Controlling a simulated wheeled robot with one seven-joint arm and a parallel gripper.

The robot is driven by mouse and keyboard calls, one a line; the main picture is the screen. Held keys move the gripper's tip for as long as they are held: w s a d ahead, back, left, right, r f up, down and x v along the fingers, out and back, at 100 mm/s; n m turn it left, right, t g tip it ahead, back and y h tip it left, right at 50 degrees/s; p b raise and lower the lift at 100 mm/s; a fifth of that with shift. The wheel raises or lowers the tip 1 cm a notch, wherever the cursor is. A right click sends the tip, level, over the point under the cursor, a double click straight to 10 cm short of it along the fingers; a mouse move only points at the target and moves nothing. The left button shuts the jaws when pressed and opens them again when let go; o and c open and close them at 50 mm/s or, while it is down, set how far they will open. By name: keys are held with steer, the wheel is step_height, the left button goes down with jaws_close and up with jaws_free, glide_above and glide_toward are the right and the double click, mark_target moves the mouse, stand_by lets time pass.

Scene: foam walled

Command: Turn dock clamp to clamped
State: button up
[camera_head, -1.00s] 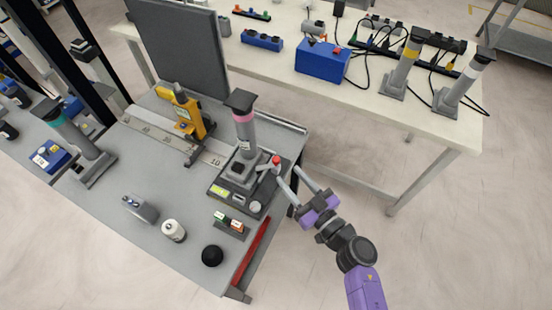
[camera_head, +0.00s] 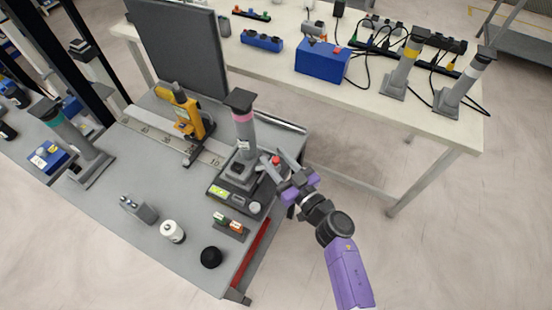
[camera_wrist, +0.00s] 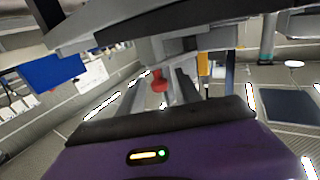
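The dock (camera_head: 222,192) is a dark grey base on the grey table, holding an upright grey device (camera_head: 245,135) with a pink band. A red-tipped clamp handle (camera_head: 276,160) stands at the right side of the dock. My gripper (camera_head: 274,167) is open at that side, its two fingers spread close around the handle. In the wrist view the red tip (camera_wrist: 158,82) shows between the grey fingers, with part of the dock behind it. I cannot tell whether either finger touches the handle.
A yellow device (camera_head: 187,115) stands behind the dock. A small block with green and red-orange buttons (camera_head: 230,225), a white cylinder (camera_head: 172,231) and a black dome (camera_head: 211,257) are in front.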

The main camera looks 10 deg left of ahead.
jaws_close()
steer(key=shift+m+t+h+b, duration=0.3)
steer(key=shift+m+t+h, duration=0.2)
steer(key=shift+h, duration=0.1)
steer(key=shift+f+m+t+h+b, duration=0.2)
steer(key=shift+m+t+h+b, duration=0.5)
steer(key=shift+b, duration=0.5)
steer(key=h+b, duration=0.1)
steer(key=b, duration=0.2)
steer(key=shift+w+m+h, duration=0.1)
steer(key=shift+m+h, duration=0.2)
steer(key=shift+m, duration=0.1)
steer(key=m+t+h+b, duration=0.1)
steer(key=b, duration=0.5)
steer(key=shift+r+h, duration=0.1)
steer(key=shift+h, duration=0.2)
steer(key=shift+r+m+h+b, duration=0.3)
steer(key=shift+h+b, duration=0.1)
steer(key=shift+b, duration=0.85)
